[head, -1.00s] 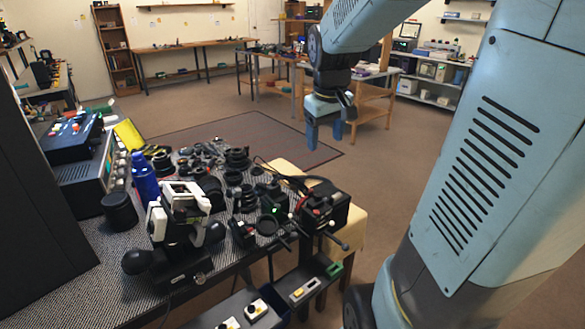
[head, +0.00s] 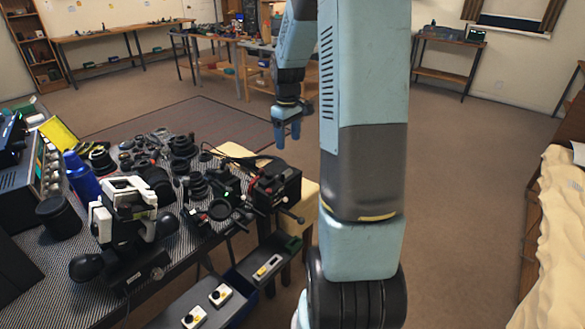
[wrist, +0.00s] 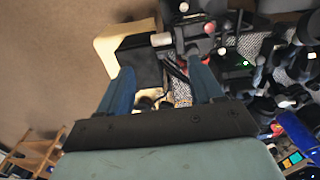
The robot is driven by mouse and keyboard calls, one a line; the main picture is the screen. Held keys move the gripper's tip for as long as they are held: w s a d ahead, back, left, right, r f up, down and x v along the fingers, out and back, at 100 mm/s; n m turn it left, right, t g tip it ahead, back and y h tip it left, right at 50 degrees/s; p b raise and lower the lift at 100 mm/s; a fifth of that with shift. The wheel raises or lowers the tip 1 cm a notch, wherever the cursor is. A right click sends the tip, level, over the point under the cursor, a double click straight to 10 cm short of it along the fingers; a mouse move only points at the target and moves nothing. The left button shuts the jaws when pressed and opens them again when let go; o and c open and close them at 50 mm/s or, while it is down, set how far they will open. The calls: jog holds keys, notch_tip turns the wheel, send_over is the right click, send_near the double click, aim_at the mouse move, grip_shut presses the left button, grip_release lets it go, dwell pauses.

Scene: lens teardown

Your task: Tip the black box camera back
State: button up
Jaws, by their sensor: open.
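A black box-shaped device (head: 277,186), which seems to be the black box camera, stands at the right end of the crowded table (head: 75,285). It has small red parts and rods with knobs on its front side. In the wrist view a black box body (wrist: 136,62) shows beyond the blue fingers, partly hidden by the left one. My gripper (head: 287,140) is open and empty, fingers pointing down, held in the air beyond the table's right end. In the wrist view my gripper (wrist: 163,82) has its fingers spread apart, with nothing held between them.
A black and white microscope-like instrument (head: 125,215), a blue bottle (head: 80,178) and several lens rings crowd the table. Cables run behind the box. Open floor (head: 440,140) lies to the right.

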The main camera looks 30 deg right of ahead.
aim_at(288, 171)
notch_tip(288, 171, down, 12)
jog(key=shift+f, duration=0.15)
dwell(0.3)
